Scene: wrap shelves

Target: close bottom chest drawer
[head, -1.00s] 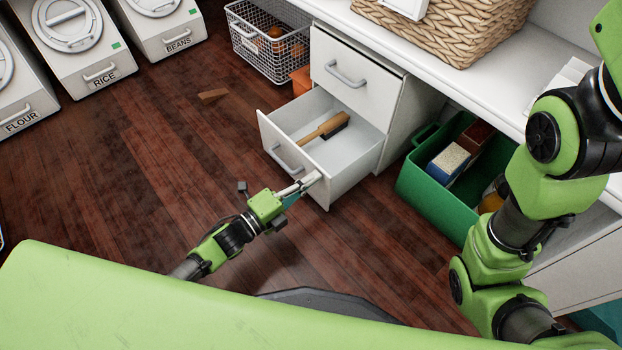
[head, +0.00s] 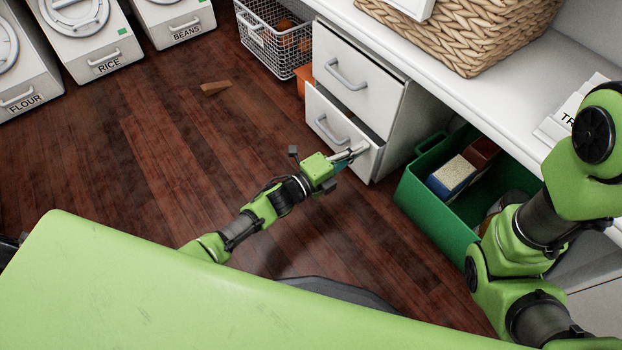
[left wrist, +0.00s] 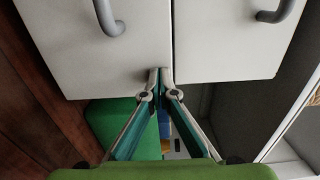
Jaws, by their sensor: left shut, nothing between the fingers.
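The white chest's bottom drawer (head: 335,140) is pushed in most of the way, with its front standing slightly out from the chest and a narrow gap at its top. Its grey handle (head: 328,130) faces me. My left gripper (head: 359,150) is shut and empty, with its fingertips at the right part of the drawer front. In the left wrist view the shut fingertips (left wrist: 160,74) meet the drawer front (left wrist: 75,50), away from its handle (left wrist: 107,17). The inside of the drawer is mostly hidden. My right gripper is out of view.
The top drawer (head: 380,95) is shut above it. A green bin (head: 430,205) with boxes stands right of the chest, and a wire basket (head: 262,48) stands behind left. A wooden wedge (head: 214,88) lies on the floor. The floor in front is otherwise clear.

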